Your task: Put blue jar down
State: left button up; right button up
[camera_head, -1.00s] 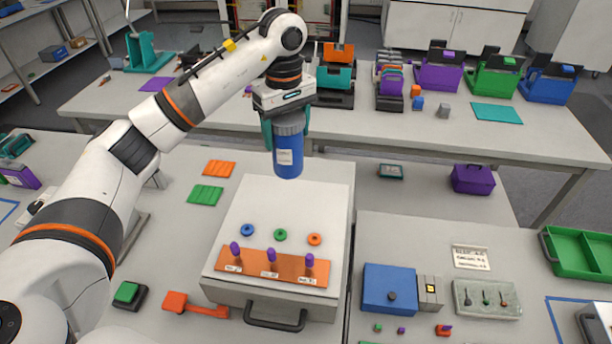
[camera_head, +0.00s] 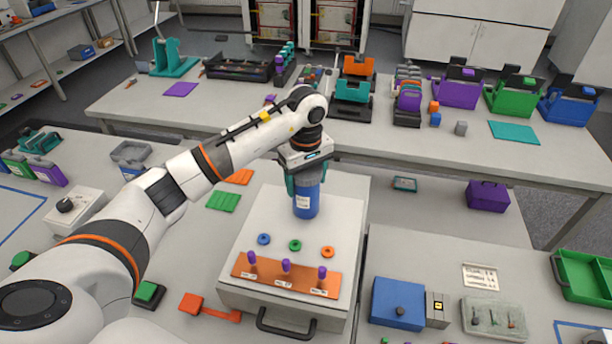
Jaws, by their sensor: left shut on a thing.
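The blue jar (camera_head: 306,201) has a white label on its side and is upright. My left gripper (camera_head: 305,182) is shut on its top, with teal fingers on both sides of the lid. The jar is over the back part of the white box top (camera_head: 340,217). Its base looks at or very near that surface; I cannot tell whether it touches. My right gripper is not in view.
In front of the jar lie a blue ring (camera_head: 264,239), a green ring (camera_head: 295,245) and an orange ring (camera_head: 327,252). An orange strip (camera_head: 268,273) with purple pegs is nearer. Green (camera_head: 222,201) and orange (camera_head: 240,177) ribbed pads lie left of the box.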

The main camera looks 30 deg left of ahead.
pick_arm(q)
jog(key=o, duration=1.5)
jog(key=shift+c, duration=0.2)
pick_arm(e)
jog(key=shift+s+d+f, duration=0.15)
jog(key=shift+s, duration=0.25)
pick_arm(q)
jog(key=shift+r, duration=0.25)
notch_tip(320, 180, up, 7)
jog(key=b, duration=0.3)
jog(key=shift+f+b, duration=0.15)
jog(key=shift+b, duration=0.15)
notch_tip(320, 180, up, 4)
jog(key=shift+f, duration=0.1)
jog(key=shift+r, duration=0.55)
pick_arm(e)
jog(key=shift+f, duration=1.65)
